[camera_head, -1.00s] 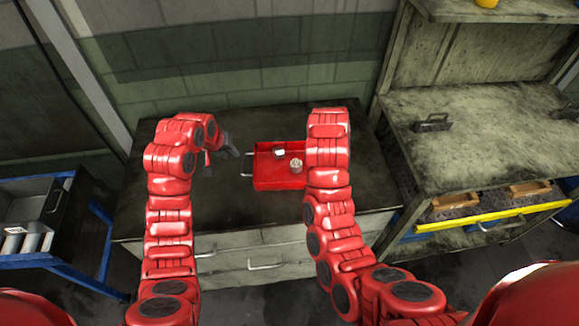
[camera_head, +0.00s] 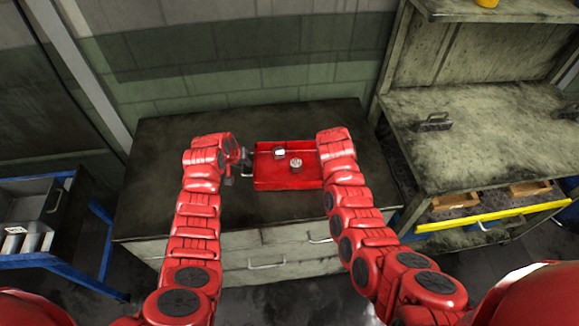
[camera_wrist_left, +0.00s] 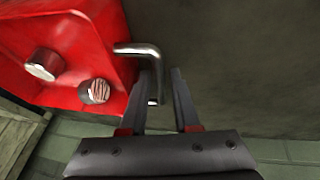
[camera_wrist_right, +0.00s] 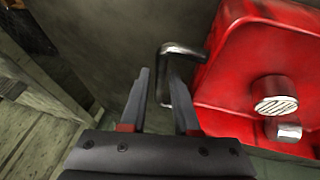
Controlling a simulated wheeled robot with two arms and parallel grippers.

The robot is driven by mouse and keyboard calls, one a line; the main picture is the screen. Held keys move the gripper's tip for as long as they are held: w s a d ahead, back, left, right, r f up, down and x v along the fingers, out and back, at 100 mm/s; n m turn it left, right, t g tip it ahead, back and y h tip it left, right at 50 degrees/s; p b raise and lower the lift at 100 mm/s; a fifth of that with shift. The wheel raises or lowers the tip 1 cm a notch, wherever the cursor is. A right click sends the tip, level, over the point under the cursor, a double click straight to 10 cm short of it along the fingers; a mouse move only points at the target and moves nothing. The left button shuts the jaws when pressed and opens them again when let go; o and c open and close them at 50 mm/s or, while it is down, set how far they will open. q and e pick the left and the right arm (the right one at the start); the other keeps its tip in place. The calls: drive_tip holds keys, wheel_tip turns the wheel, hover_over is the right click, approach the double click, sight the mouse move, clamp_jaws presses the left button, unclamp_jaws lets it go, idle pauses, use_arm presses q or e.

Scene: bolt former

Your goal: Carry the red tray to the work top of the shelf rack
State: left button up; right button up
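The red tray (camera_head: 272,178) lies on the dark top of a drawer cabinet, with two metal parts (camera_head: 280,153) (camera_head: 295,163) in it. My left gripper (camera_head: 240,177) is at the tray's left side. In the left wrist view its open fingers (camera_wrist_left: 163,80) stand either side of the tray's metal handle (camera_wrist_left: 154,55), close to the nearer finger. In the right wrist view my right gripper's open fingers (camera_wrist_right: 160,80) likewise straddle the other handle (camera_wrist_right: 168,52). My right arm hides that gripper in the head view. Contact with the handles cannot be told.
The shelf rack's work top (camera_head: 480,150) is at the right, higher than the cabinet top (camera_head: 165,150). A dark metal block (camera_head: 433,123) stands on it; much of the work top is clear. A yellow-edged drawer (camera_head: 490,216) is below. A blue-framed cart (camera_head: 60,262) stands left.

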use_arm(q)
drive_tip(key=shift+f, duration=0.15)
use_arm(e)
drive_tip(key=shift+f, duration=0.1)
use_arm(q)
clamp_jaws()
use_arm(e)
clamp_jaws()
idle(1.1)
